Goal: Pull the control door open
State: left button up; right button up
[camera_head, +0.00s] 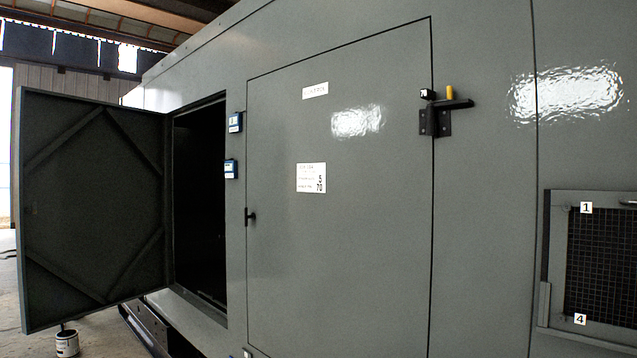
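A large grey door (370,240) sits closed and flush in the enclosure wall at the middle. It carries two white labels, too small to read, and a small dark handle (250,217) on its left edge. Left of it, a second door (90,200) stands swung wide open to the left, with diagonal ribs on its inner face and a dark opening (200,200) beside it. I cannot tell from the labels which one is the control door. Neither of my grippers is in view.
A dark bracket (436,122) with a yellow-topped piece sticks out beside the closed door's upper right edge. Two blue devices sit on the strip between the doors. A mesh panel (600,260) is at right. A can (67,345) stands on the floor at left.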

aim_at(340, 154)
jog(key=i+j+z, duration=0.15)
jog(key=i+j, duration=0.35)
jog(key=i+j+z, duration=0.2)
jog(key=i+j, duration=0.35)
jog(key=i+j+z, duration=0.15)
jog(key=i+j, duration=0.3)
jog(key=j, duration=0.2)
